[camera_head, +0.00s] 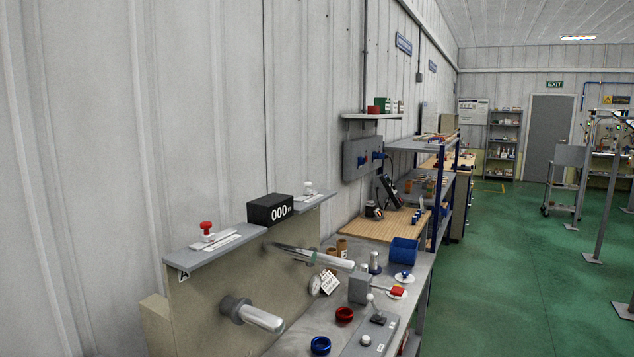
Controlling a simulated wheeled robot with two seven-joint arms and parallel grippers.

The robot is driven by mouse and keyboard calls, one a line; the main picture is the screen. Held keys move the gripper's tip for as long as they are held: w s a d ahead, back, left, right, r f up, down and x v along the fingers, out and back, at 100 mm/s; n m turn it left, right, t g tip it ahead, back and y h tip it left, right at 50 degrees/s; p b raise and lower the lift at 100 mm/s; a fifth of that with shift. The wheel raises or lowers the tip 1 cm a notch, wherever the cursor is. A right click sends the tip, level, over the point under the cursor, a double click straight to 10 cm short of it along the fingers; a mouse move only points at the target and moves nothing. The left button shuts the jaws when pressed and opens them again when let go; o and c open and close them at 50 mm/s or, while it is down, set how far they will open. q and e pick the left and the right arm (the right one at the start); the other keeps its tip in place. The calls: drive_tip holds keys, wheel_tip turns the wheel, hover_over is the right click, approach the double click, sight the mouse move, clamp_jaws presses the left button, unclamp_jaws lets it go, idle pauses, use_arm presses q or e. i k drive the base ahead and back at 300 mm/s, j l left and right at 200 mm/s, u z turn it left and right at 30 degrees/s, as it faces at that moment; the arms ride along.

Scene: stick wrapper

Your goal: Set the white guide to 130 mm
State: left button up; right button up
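The white guide (308,187) is a small white knob on the right part of the grey ledge on top of the beige machine panel. A pale scale strip (306,197) lies at its base; its marks are too small to read. A black display box (270,210) stands left of it and reads "000" with a partly readable unit. A red-knobbed guide (206,228) stands on the left part of the ledge over another pale strip (215,242). Neither of my grippers is in view.
Two metal rollers stick out from the panel, a near one (258,318) and a far one (322,258). A paper tag (330,283) hangs by the far one. The grey bench holds blue and red rings, a lever box (379,318) and a blue bin (403,251).

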sight(308, 192)
drive_tip(key=i+l, duration=0.35)
drive_tip(key=l, duration=0.15)
drive_tip(key=i+l, duration=0.35)
drive_tip(key=l, duration=0.15)
drive_tip(key=i+l, duration=0.3)
drive_tip(key=l, duration=0.2)
drive_tip(key=i+l, duration=0.35)
drive_tip(key=l, duration=0.2)
drive_tip(key=i+l, duration=0.35)
drive_tip(key=l, duration=0.15)
drive_tip(key=i+l+u, duration=0.15)
drive_tip(key=l+u, duration=0.25)
drive_tip(key=i+l+u, duration=0.15)
drive_tip(key=u, duration=0.2)
drive_tip(key=l+u, duration=0.4)
drive_tip(key=i+l+u, duration=0.1)
drive_tip(key=l+u, duration=0.25)
